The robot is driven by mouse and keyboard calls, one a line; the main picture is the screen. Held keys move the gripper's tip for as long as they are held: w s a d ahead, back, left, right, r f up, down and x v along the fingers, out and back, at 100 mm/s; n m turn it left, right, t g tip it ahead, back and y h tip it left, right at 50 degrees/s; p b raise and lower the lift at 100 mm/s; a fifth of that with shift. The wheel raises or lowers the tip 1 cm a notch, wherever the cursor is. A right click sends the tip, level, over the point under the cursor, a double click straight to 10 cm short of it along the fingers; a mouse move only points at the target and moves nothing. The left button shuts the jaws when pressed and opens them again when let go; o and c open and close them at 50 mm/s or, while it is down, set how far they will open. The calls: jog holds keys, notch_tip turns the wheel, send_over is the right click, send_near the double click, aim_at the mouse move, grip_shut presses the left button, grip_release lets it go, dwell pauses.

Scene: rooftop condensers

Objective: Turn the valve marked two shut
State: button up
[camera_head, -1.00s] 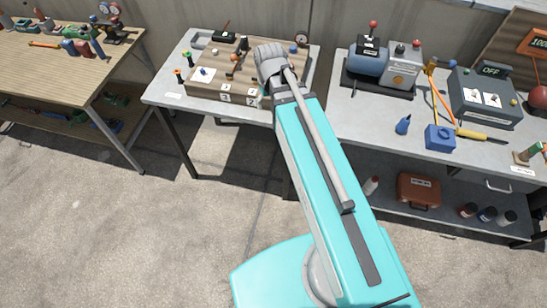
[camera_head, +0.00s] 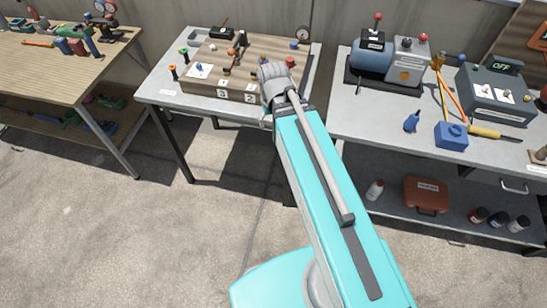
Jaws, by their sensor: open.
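A wooden valve board (camera_head: 262,46) lies on the middle table. Its front edge carries a label 2 (camera_head: 250,98) and a label 3 (camera_head: 223,94). Several small levers and knobs stand on it, among them an orange-topped one (camera_head: 227,73) and a red one (camera_head: 290,62). I cannot tell which belongs to the label 2, and its handle position is too small to read. My gripper (camera_head: 272,84) is at the board's front right, just right of the label 2. Its grey end hides that corner, and its fingertips do not show clearly. I see nothing held in it.
The middle table (camera_head: 157,87) has a gauge (camera_head: 302,34) at the back. The right bench (camera_head: 375,112) holds a blue and grey machine (camera_head: 390,58), a control box (camera_head: 494,95) and a blue block (camera_head: 451,135). A wooden table (camera_head: 62,62) stands left. Open floor lies in front.

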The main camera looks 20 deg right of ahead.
notch_tip(320, 180, down, 17)
jog(key=s+b, duration=0.1)
jog(key=b, duration=1.5)
jog(key=shift+s, duration=0.2)
notch_tip(320, 180, up, 18)
jog(key=s+p, duration=0.1)
jog(key=p, duration=1.7)
jog(key=shift+r+g, duration=0.25)
jog(key=shift+g, duration=0.05)
